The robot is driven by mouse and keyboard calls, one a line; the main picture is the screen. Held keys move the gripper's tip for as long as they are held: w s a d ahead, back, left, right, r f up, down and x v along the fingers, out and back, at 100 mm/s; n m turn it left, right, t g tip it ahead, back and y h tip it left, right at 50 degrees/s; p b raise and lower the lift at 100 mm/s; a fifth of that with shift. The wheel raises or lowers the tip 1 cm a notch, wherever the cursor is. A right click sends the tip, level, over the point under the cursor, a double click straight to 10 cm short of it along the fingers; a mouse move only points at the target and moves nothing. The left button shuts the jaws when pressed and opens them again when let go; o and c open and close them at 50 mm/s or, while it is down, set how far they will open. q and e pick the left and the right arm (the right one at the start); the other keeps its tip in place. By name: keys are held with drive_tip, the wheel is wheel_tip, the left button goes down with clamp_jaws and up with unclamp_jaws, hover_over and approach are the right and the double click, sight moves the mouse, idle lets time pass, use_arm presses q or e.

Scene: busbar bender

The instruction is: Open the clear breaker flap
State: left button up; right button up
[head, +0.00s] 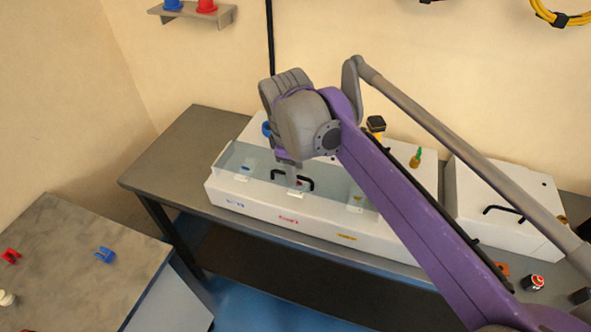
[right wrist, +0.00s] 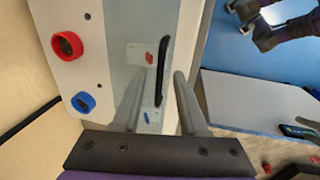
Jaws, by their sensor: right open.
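The clear breaker flap (head: 328,190) lies along the front of the white machine box and is down over the recess with the breakers. It also shows as a grey-green pane in the right wrist view (right wrist: 121,60). Its black handle (head: 307,183) sits near the middle of the front edge. My right gripper (head: 292,178) is open over the handle. In the right wrist view the black handle (right wrist: 162,72) shows between the two grey fingers of my right gripper (right wrist: 158,90). I cannot tell whether they touch it. A dark arm part (right wrist: 265,30), perhaps my left gripper, shows at upper right.
A red knob (right wrist: 67,45) and a blue knob (right wrist: 83,102) stand on the box beside the flap. A second white box (head: 500,205) with a black handle stands to the right. A side table (head: 60,265) at lower left holds a red and a blue clip.

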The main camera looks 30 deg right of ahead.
drive_tip(key=shift+f, duration=0.25)
clamp_jaws()
idle(1.4)
